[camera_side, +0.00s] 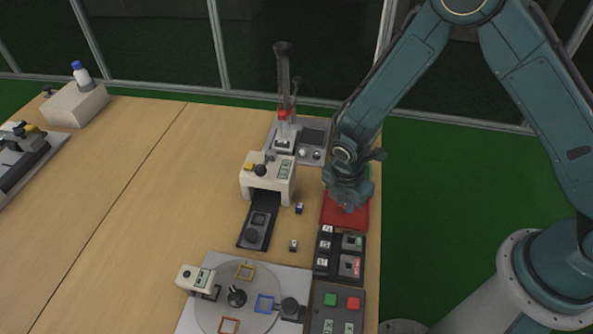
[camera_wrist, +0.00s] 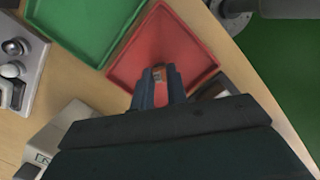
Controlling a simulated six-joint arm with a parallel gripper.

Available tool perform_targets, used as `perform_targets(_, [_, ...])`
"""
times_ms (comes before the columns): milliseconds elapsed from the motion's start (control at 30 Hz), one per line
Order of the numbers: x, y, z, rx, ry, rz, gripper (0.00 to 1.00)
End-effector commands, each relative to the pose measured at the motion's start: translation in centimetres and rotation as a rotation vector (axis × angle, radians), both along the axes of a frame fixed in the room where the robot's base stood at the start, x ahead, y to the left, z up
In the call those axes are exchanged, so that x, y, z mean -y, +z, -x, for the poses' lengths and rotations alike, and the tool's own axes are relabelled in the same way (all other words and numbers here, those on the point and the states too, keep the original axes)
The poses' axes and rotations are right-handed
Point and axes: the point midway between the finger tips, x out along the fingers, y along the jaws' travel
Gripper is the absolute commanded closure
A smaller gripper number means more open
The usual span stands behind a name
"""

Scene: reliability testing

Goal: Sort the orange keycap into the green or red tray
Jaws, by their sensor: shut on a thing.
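The red tray (camera_side: 358,221) lies at the table's right edge in the side view, under my gripper (camera_side: 347,207). In the wrist view the red tray (camera_wrist: 191,52) is right ahead, with the green tray (camera_wrist: 85,57) beside it to the left. My gripper (camera_wrist: 160,75) is shut on a small orange-brown piece, the keycap (camera_wrist: 158,74), seen between the fingertips over the red tray. Most of the keycap is hidden by the fingers, and its height above the tray floor is hard to tell. The arm mostly hides the green tray in the side view.
A white press-like machine (camera_side: 268,178) with a dark slide stands left of the red tray. A key rack (camera_side: 340,255) sits just in front of the tray. The table's left middle is clear.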

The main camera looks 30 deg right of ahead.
Motion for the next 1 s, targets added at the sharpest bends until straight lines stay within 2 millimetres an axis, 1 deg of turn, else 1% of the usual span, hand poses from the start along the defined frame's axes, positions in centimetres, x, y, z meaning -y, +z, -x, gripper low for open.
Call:
perform_targets(200, [-0.01,-0.02,0.0,0.0,0.0,0.0,1.0])
perform_targets(233, [-0.01,-0.02,0.0,0.0,0.0,0.0,0.79])
perform_targets(333, [-0.01,-0.02,0.0,0.0,0.0,0.0,0.6])
perform_targets(800, [0.0,-0.01,0.0,0.0,0.0,0.0,0.6])
perform_targets(1000, [-0.01,0.32,-0.02,0.001,0.0,0.0,0.6])
